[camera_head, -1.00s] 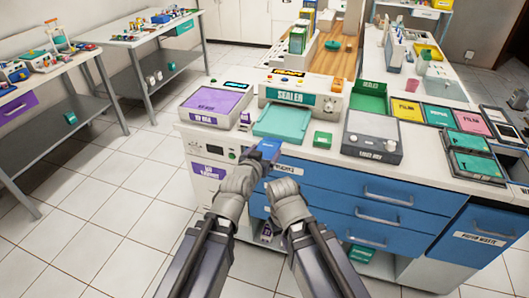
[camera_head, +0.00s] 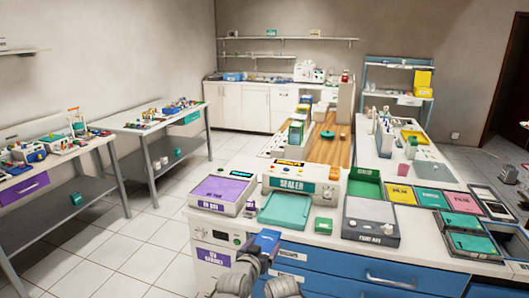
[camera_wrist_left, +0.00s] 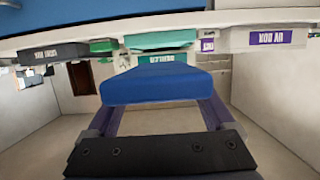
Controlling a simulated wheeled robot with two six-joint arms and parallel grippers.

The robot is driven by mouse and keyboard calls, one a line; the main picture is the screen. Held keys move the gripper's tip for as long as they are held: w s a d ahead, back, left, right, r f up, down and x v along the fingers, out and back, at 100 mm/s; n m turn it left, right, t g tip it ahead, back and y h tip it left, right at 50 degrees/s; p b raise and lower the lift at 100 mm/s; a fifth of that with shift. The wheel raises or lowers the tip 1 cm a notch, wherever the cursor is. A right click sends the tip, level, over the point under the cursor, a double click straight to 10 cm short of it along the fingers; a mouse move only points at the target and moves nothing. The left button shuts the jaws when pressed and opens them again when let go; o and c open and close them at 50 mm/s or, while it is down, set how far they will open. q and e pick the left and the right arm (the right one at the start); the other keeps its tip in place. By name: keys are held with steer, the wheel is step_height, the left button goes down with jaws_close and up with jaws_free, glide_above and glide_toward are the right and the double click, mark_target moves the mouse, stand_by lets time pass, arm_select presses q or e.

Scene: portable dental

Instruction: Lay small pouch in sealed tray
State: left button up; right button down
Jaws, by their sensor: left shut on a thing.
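A flat blue item, seemingly the small pouch (camera_head: 266,240), is in my left gripper (camera_head: 255,252), just in front of the counter edge. In the left wrist view the blue pouch (camera_wrist_left: 160,86) fills the space between the shut fingers (camera_wrist_left: 163,115). A teal tray (camera_head: 285,210), seemingly the sealed tray, sits on the counter before the sealer (camera_head: 292,183). The teal tray (camera_wrist_left: 160,40) also shows beyond the pouch in the wrist view. The pouch is apart from the tray.
A purple-topped UV box (camera_head: 222,190) stands left of the tray. A small green box (camera_head: 323,225) and a grey-lidded box (camera_head: 370,218) stand to its right. Blue drawers (camera_head: 370,276) front the counter. Floor at left is free.

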mark_target(263, 246)
arm_select(q)
step_height(263, 246, up, 9)
steer(key=p, duration=0.7)
steer(key=shift+f, duration=0.25)
